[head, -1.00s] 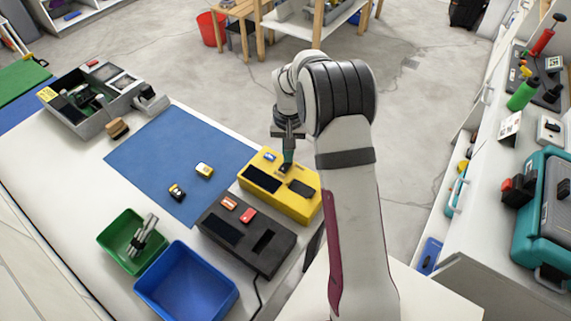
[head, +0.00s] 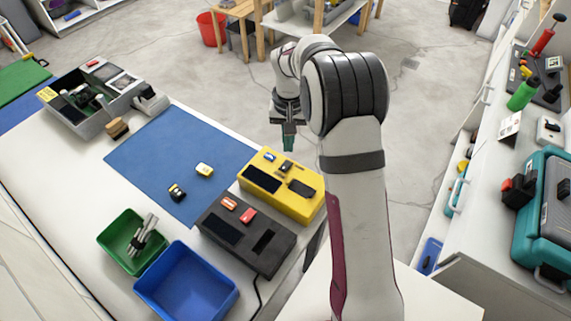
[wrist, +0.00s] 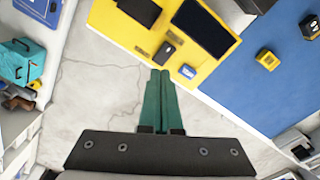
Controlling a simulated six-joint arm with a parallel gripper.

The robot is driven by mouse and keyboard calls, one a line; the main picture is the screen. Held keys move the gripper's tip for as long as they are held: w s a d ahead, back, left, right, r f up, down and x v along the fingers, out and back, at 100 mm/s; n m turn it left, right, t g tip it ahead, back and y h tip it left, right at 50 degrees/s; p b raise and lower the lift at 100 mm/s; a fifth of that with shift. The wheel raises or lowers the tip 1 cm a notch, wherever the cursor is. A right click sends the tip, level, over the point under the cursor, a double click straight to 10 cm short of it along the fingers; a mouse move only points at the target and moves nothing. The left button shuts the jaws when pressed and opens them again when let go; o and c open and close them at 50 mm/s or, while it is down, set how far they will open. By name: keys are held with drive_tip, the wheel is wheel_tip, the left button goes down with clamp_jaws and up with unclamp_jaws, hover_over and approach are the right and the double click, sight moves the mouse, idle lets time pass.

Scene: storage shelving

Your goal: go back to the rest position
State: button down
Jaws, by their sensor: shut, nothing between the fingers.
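My gripper (head: 289,143) hangs in the air just beyond the far edge of the yellow box (head: 301,205) at the table's end. In the wrist view its green fingers (wrist: 159,100) are pressed together with nothing between them. Below them are bare floor and the edge of the yellow box (wrist: 175,15). A small dark block (head: 286,167) sits on the yellow box, apart from the fingers; it also shows in the wrist view (wrist: 168,49).
A dark box (head: 245,262) with red pieces stands next to the yellow one. A blue mat (head: 150,165), a green bin (head: 112,238) and a blue bin (head: 150,300) are on the white table. A side counter with a teal case (head: 530,215) stands at right. Open floor (head: 215,80) lies beyond.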

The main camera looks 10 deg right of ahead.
drive_tip(key=shift+r, duration=0.95)
